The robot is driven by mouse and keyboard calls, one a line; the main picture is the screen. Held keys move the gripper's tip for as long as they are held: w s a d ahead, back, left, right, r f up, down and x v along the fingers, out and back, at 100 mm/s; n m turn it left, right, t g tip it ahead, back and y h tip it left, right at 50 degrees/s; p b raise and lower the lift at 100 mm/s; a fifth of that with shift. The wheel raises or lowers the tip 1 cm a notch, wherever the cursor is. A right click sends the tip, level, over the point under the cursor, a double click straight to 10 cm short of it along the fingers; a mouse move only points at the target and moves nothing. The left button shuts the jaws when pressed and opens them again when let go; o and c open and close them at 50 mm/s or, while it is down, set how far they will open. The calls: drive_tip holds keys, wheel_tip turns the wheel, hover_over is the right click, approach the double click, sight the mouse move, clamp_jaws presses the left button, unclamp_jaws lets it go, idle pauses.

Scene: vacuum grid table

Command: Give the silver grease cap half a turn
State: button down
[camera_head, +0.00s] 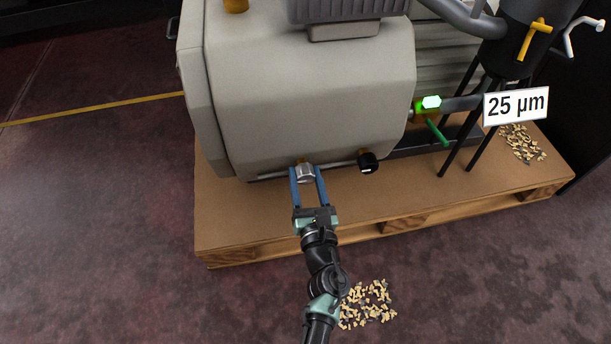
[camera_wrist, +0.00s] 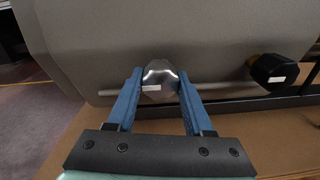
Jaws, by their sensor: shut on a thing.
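The silver grease cap (camera_head: 305,174) sits low on the front of the large grey machine housing (camera_head: 310,95). It also shows in the wrist view (camera_wrist: 160,80), with a small white mark on its lower left. My gripper (camera_head: 307,175) has its two blue fingers on either side of the cap, shut on it; the fingers show in the wrist view too (camera_wrist: 160,88). A black cap (camera_head: 368,162) with a small white mark sits to the right of the silver one, apart from my fingers; it shows in the wrist view (camera_wrist: 273,72).
The machine stands on a wooden pallet (camera_head: 240,225). A green-lit fitting (camera_head: 430,103), a green lever (camera_head: 437,132) and a "25 µm" sign (camera_head: 515,105) are at the right. Loose chips (camera_head: 367,304) lie on the floor beside my arm, and more (camera_head: 522,143) on the pallet.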

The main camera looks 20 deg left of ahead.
drive_tip(key=shift+m, duration=0.4)
